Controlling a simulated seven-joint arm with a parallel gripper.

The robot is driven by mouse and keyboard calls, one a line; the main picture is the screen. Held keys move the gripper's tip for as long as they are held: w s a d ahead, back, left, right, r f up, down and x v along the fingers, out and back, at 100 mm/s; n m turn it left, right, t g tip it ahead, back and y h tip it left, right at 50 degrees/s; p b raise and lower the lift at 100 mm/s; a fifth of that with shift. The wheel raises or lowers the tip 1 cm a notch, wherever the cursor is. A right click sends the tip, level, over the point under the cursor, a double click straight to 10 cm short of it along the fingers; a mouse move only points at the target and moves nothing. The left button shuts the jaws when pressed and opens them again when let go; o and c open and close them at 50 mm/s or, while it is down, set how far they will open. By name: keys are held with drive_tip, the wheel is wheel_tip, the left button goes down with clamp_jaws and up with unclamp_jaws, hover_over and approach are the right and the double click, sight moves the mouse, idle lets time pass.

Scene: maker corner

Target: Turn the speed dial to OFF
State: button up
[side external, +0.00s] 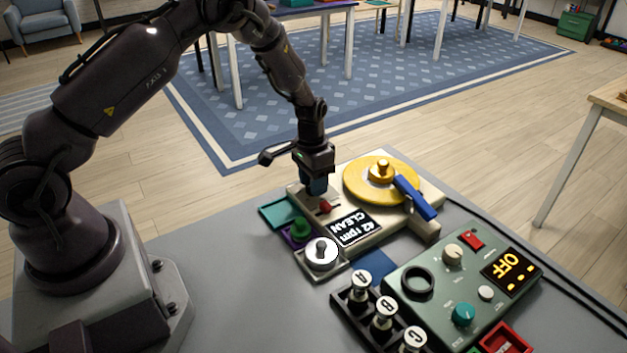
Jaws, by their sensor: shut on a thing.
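The cream machine (372,238) on the grey table carries a yellow disc (378,180) with a gold knob in its middle. Its black display (356,228) reads "42 rpm CLEAN" and appears upside down in this view. My gripper (317,188) points straight down over the machine's left back corner. Its fingers are shut at the machine's top, where they appear to be around the speed dial; the dial itself is hidden by the fingers. A small red part (325,206) shows just in front of the fingers.
A blue arm (414,197) lies across the disc's right side. In front are a white round piece on a tray (322,253), a green knob (301,229), a black rack (347,307) of lettered pieces, and a green control box (420,257) displaying "OFF". The table's front left is clear.

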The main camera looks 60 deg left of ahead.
drive_tip(key=n, duration=0.4)
drive_tip(key=shift+n, duration=0.3)
drive_tip(key=n, duration=0.3)
drive_tip(key=shift+s+n, duration=0.1)
drive_tip(key=shift+n, duration=0.3)
drive_tip(key=n, duration=0.4)
drive_tip(key=shift+t, duration=0.3)
drive_tip(key=shift+d+n+y, duration=0.1)
drive_tip(key=shift+n+y, duration=0.2)
drive_tip(key=shift+n, duration=1.7)
drive_tip(key=o, duration=0.9)
drive_tip(key=shift+o, duration=0.2)
wheel_tip(320, 180, up, 13)
drive_tip(key=shift+s, duration=0.4)
